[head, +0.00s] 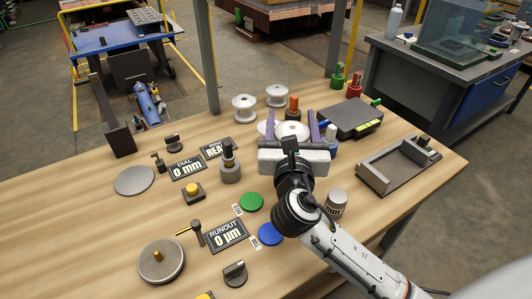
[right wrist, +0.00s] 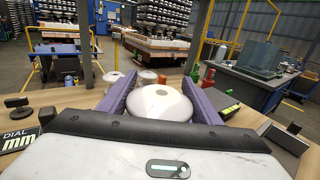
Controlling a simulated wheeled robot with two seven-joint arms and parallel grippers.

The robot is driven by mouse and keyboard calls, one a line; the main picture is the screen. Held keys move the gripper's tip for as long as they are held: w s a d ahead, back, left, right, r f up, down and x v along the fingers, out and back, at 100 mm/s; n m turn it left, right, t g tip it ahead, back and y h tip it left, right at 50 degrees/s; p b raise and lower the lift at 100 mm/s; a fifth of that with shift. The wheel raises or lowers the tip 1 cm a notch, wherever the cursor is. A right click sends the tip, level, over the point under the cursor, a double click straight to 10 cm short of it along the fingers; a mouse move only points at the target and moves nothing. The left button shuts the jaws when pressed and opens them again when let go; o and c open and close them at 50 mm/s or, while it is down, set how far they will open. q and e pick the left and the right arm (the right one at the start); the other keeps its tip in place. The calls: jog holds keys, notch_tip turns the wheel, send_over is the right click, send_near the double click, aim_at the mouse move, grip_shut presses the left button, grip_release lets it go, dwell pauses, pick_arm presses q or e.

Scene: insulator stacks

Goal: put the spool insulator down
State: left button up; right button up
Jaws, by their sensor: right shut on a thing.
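My right gripper (head: 292,125) has purple fingers and reaches over the back middle of the table. It is shut on a white spool insulator (head: 292,131), whose round top shows between the fingers in the right wrist view (right wrist: 158,103). Its underside is hidden, so I cannot tell whether it touches the table. A white edge (head: 264,128) shows left of the left finger; I cannot tell whether it belongs to the held spool. Two more white spools, a left one (head: 243,108) and a right one (head: 276,95), stand upright behind the gripper. My left gripper is not in view.
An orange-topped item (head: 293,107) stands just behind the gripper. A grey can (head: 336,202), a green disc (head: 251,201) and a blue disc (head: 270,234) are nearer.

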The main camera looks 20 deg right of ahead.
notch_tip(320, 180, down, 4)
jog(key=shift+f+b, duration=0.25)
jog(key=shift+b, duration=0.3)
jog(key=shift+f, duration=0.55)
notch_tip(320, 180, down, 2)
jog(key=shift+f+b, duration=0.25)
jog(key=shift+b, duration=0.3)
jog(key=shift+f, duration=0.25)
jog(key=o, duration=1.4)
jog(key=shift+f, duration=0.1)
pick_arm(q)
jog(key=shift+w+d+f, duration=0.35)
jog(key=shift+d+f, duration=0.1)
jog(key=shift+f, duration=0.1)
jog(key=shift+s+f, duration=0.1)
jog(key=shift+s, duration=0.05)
